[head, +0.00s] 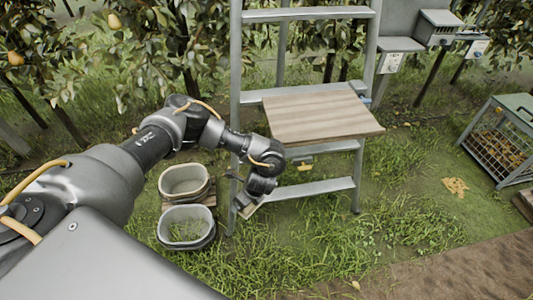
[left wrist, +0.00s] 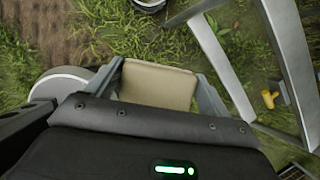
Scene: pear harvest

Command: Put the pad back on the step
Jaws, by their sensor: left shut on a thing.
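My left gripper (head: 249,199) is shut on a beige pad (left wrist: 157,86), which sits between its two grey fingers in the left wrist view. In the head view the pad (head: 248,209) shows as a small pale edge below the gripper, mostly hidden by it. The gripper is beside the left leg of a grey metal ladder (head: 235,75). The ladder's lowest step (head: 310,188) is bare where I see it, to the right of the gripper. My right gripper is not in view.
A wooden board (head: 320,115) lies across the ladder above the lowest step. Two pale-rimmed buckets (head: 186,208) stand left of the gripper. A wire crate (head: 500,140) is at far right. A small yellow object (left wrist: 269,99) shows near the ladder.

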